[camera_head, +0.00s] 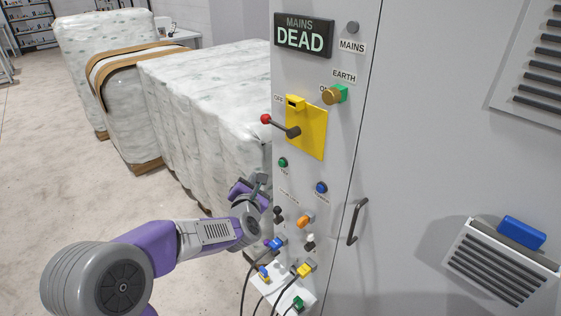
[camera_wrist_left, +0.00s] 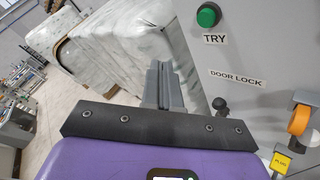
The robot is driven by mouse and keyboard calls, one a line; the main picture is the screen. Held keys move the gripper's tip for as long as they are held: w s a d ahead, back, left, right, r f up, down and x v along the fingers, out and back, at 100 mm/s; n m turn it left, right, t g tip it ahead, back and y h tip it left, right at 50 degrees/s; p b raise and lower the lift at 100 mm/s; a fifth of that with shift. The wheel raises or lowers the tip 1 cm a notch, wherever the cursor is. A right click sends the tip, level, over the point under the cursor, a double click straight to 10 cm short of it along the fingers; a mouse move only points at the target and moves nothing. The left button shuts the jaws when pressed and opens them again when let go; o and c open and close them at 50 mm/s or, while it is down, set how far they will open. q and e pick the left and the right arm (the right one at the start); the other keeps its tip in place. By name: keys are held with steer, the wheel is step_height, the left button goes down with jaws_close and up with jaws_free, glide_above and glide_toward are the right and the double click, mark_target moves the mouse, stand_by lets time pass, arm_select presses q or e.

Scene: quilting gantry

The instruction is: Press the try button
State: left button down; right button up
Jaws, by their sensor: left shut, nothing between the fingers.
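The try button is a round green button (camera_wrist_left: 208,15) in a dark ring on the grey cabinet face, with the label TRY below it, at the upper right of the left wrist view. In the head view the green button (camera_head: 283,162) is small, below the yellow switch plate. My left gripper (camera_head: 263,179) is shut and empty, left of and slightly below the button, apart from it. In the left wrist view its closed fingers (camera_wrist_left: 162,85) point forward, left of the button. My right gripper is in neither view.
A blue button (camera_head: 321,187), a yellow switch plate with red-knobbed lever (camera_head: 306,127), and orange and black knobs crowd the panel. Cables hang from plugs below. A DOOR LOCK label (camera_wrist_left: 237,78) sits below TRY. Wrapped bales (camera_head: 205,90) stand behind; open floor lies left.

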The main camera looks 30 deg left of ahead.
mark_target(282, 163)
arm_select(q)
steer(key=w+d+p, duration=0.1)
steer(key=w+d, duration=0.1)
steer(key=w, duration=0.4)
steer(key=shift+d+p, duration=0.3)
steer(key=shift+p, duration=0.1)
stand_by(1.2)
steer(key=shift+w, duration=0.1)
stand_by(0.4)
steer(key=shift+w+d+b, duration=0.15)
steer(key=shift+w+b, duration=0.15)
steer(key=shift+w, duration=0.05)
